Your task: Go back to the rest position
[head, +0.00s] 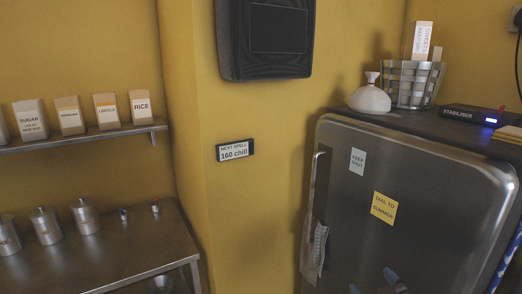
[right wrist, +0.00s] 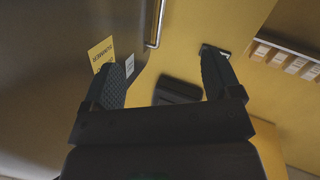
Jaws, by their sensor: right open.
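My right gripper (head: 376,283) shows only as two fingertips at the bottom edge of the head view, in front of the fridge door (head: 425,215). In the right wrist view my right gripper (right wrist: 165,80) is open, its two dark fingers wide apart with nothing between them. The yellow note (right wrist: 101,54) on the fridge shows beside one finger there. My left gripper is in neither view. Steel canisters (head: 46,226) stand on a metal table (head: 150,245) at the left of the head view, away from my gripper.
The fridge handle (head: 314,205) with a cloth (head: 320,246) on it sticks out from the door. A basket (head: 412,84) and a pale sack (head: 370,97) stand on the fridge. A shelf (head: 85,137) holds several labelled boxes. Yellow wall lies between table and fridge.

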